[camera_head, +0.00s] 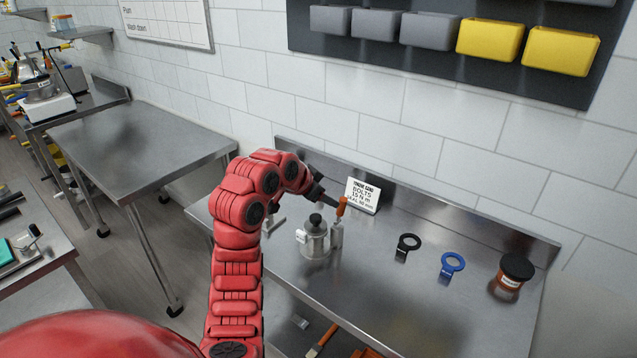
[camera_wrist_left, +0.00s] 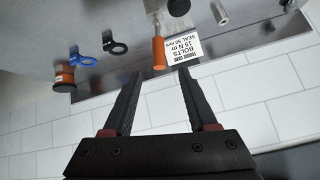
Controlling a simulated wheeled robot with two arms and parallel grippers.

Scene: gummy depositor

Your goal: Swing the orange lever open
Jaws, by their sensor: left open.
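The orange lever (camera_head: 341,206) stands up on the right side of a small metal device (camera_head: 316,243) with a black knob on top, on the steel bench. In the left wrist view the lever (camera_wrist_left: 158,52) shows as an orange handle just beyond my fingertips, between their lines. My left gripper (camera_head: 326,196) reaches in from the left beside the lever. In the left wrist view the gripper (camera_wrist_left: 160,74) is open with nothing between its fingers. I cannot tell whether a finger touches the lever. My right gripper is not in view.
A white sign (camera_head: 362,195) stands behind the lever. A black ring tool (camera_head: 408,243), a blue ring tool (camera_head: 452,263) and a dark-lidded jar (camera_head: 512,274) are to the right. The bench's raised back edge (camera_head: 470,222) runs along the wall. The bench front is clear.

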